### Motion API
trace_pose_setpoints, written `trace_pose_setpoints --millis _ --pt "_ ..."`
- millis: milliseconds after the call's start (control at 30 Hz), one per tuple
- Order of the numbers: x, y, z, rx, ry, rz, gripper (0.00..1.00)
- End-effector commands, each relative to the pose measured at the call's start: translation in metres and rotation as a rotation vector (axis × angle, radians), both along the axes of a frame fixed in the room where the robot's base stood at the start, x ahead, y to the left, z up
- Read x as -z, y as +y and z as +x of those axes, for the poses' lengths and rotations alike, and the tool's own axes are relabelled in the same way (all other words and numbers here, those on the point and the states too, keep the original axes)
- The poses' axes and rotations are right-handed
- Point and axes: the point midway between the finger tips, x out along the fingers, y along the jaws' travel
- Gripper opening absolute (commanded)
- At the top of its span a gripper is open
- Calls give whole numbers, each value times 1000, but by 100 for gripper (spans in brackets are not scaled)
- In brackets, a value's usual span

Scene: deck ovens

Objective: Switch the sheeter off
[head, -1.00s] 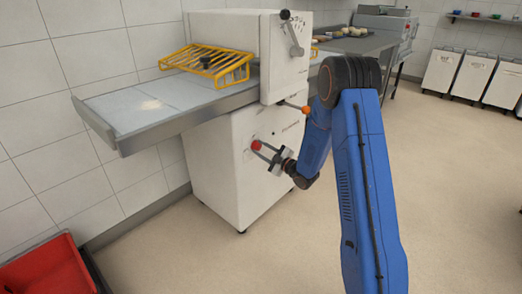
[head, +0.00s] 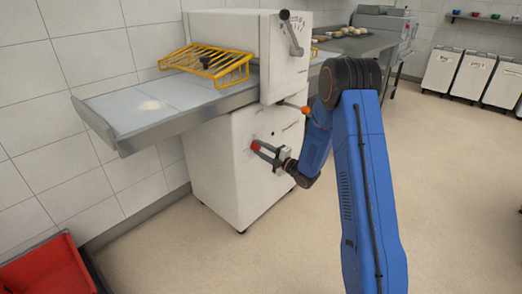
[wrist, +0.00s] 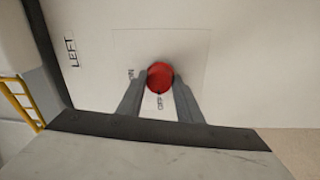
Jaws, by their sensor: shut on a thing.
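The sheeter (head: 218,160) is a white machine with a belt table on its left side. Its red round switch knob (head: 255,145) is on the front of the lower cabinet. In the wrist view the knob (wrist: 160,77) sits between my two fingertips, on a plate with lettering; "OFF" is readable below it, and another mark to its left is partly hidden by a finger. My gripper (head: 258,147) is shut on the knob, with a finger against each side. It also shows in the wrist view (wrist: 160,83). The knob's exact turn angle cannot be told.
A yellow wire guard (head: 208,62) stands over the belt table (head: 165,107). A lever with an orange knob (head: 305,111) sticks out close above my forearm. A red bin (head: 45,272) is at the lower left. Open floor lies to the right.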

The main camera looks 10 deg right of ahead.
Motion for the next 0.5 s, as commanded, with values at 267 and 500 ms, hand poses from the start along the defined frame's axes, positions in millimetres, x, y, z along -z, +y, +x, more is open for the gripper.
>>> trace_pose_setpoints --millis 267,500 --pt "-2 1 1 -1 -9 -6 10" --pt "-2 1 1 -1 -7 -6 51"
